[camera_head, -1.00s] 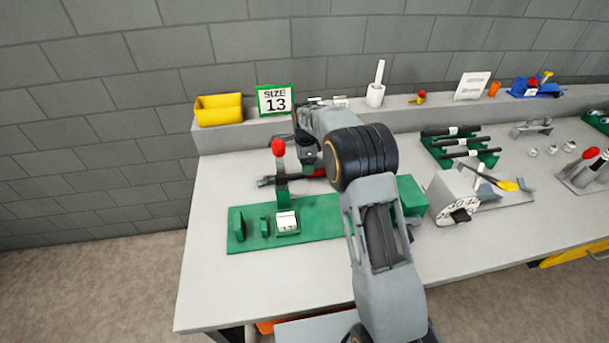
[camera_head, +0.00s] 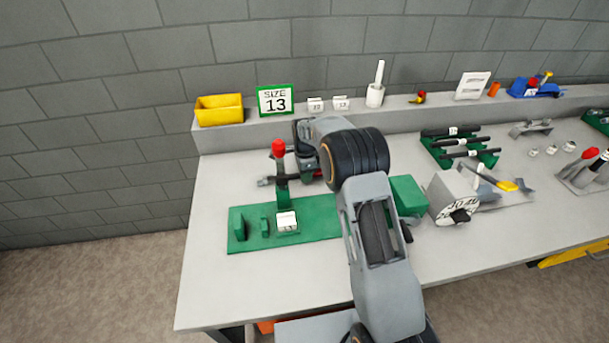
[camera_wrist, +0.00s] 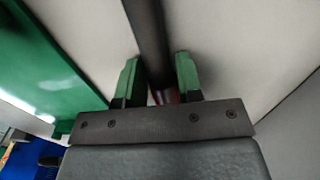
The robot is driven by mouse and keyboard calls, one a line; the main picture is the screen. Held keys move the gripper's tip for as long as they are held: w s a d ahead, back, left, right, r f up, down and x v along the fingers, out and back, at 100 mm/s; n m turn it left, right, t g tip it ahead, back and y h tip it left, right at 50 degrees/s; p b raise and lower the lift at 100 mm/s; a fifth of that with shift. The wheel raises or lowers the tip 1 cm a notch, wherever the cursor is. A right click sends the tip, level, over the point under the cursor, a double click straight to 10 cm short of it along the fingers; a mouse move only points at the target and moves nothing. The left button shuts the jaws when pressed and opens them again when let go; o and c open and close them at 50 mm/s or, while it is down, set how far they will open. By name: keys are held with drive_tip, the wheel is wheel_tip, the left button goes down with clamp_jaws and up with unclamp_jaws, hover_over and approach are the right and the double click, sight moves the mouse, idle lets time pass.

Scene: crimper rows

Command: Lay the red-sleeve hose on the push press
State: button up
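The red-sleeve hose is a thin black hose (camera_head: 293,180) lying behind the push press. It has a metal end at its left and a bit of red near my gripper (camera_head: 304,158). In the wrist view my gripper (camera_wrist: 158,80) has its two green fingers apart, one on each side of the black hose (camera_wrist: 147,30). The red sleeve (camera_wrist: 168,96) shows low between them, with a light gap on its left. Firm contact is not visible. The push press has a green base (camera_head: 315,227), a white numbered block (camera_head: 287,222) and a red-knobbed lever (camera_head: 279,150).
A yellow bin (camera_head: 219,110) and a "SIZE 13" sign (camera_head: 275,100) stand on the back ledge. A green rack (camera_head: 440,155) with several black hoses and a grey dial unit (camera_head: 455,200) are at the right. The bench front left is clear.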

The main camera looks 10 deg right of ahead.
clamp_jaws()
drive_tip(key=shift+r, duration=0.2)
